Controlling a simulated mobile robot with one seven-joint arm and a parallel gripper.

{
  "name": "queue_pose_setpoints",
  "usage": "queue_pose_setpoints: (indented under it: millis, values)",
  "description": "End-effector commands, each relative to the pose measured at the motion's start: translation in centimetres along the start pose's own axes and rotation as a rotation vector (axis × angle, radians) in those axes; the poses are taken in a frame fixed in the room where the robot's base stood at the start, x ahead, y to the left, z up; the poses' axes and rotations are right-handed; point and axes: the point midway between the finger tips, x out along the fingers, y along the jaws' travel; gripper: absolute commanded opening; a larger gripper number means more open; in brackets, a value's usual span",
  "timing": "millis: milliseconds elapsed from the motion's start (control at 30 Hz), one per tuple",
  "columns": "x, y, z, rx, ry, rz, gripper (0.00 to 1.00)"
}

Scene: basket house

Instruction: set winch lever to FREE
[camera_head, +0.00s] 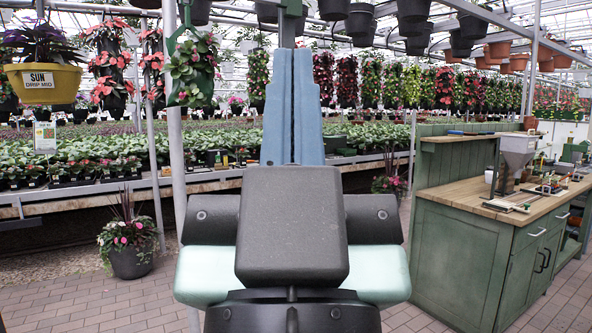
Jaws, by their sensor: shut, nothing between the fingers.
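My gripper (292,56) is in the middle of the view, seen from behind. Its two blue fingers point up and away and are pressed together with a thin dark seam between them. Nothing shows between them. A dark green bracket (291,8) shows just above the fingertips; I cannot tell whether they touch it. I cannot make out the winch lever or any FREE mark; my gripper and wrist hide what lies behind them.
A pale metal post (174,130) rises left of my arm, near a hanging plant (193,72). A yellow SUN pot (43,83) hangs at left. A green workbench (462,253) stands at right. A floor planter (131,261) stands at left, with open brick paving around it.

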Motion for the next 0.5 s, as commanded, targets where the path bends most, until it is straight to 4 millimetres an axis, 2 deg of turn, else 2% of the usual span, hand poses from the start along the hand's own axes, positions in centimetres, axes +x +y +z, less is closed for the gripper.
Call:
queue_pose_setpoints:
  millis: [33, 233, 367, 500]
  values:
    - [2.1, 0.0, -2.0, 0.000, 0.001, 0.000, 0.00]
    - [6.5, 0.0, -6.2, 0.000, 0.001, -0.001, 0.00]
    - [8.4, -0.1, -8.0, 0.000, 0.001, -0.001, 0.00]
    - [8.8, -0.1, -8.4, 0.000, 0.001, -0.001, 0.00]
